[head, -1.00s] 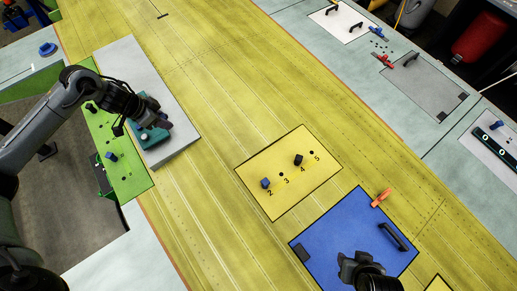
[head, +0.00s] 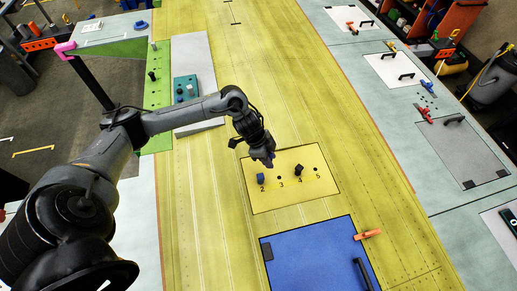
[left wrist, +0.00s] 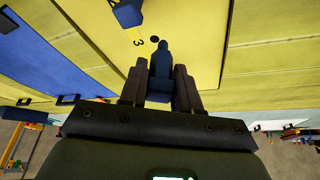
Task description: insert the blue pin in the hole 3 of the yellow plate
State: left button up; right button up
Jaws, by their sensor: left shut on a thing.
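The yellow plate (head: 290,197) lies on the yellow wing surface, with holes numbered 2 to 5. Hole 3 (head: 279,177) is empty; it also shows in the left wrist view (left wrist: 155,39). A blue pin stands in hole 2 (head: 260,178), and a black pin stands in hole 4 (head: 299,171). My left gripper (head: 268,160) is over the plate's far left part. In the left wrist view it (left wrist: 160,88) is shut on another blue pin (left wrist: 161,62). The pin's tip appears just short of hole 3, apart from it; its height above the plate is unclear. My right gripper is out of view.
A blue plate (head: 315,255) with a black handle and an orange clamp (head: 367,234) lies nearer than the yellow plate. Side tables hold handled plates at right.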

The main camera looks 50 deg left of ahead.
pick_arm(q)
jog(key=w+d+r, duration=0.1)
jog(key=w+d, duration=0.1)
jog(key=d, duration=0.3)
jog(key=b, duration=0.7)
send_over(283, 178)
jog(key=s+a, duration=0.1)
notch_tip(283, 178, down, 6)
jog(key=shift+r, duration=0.1)
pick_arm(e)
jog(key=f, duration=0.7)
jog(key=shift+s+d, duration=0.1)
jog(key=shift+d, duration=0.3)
pick_arm(q)
jog(key=shift+p, duration=0.5)
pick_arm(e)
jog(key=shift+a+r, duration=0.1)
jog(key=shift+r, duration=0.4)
pick_arm(q)
jog(key=shift+f, duration=0.2)
pick_arm(e)
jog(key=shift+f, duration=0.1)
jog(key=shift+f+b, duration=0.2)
jog(key=shift+b, duration=0.1)
pick_arm(q)
jog(key=shift+f+b, duration=0.5)
jog(key=shift+f, duration=0.8)
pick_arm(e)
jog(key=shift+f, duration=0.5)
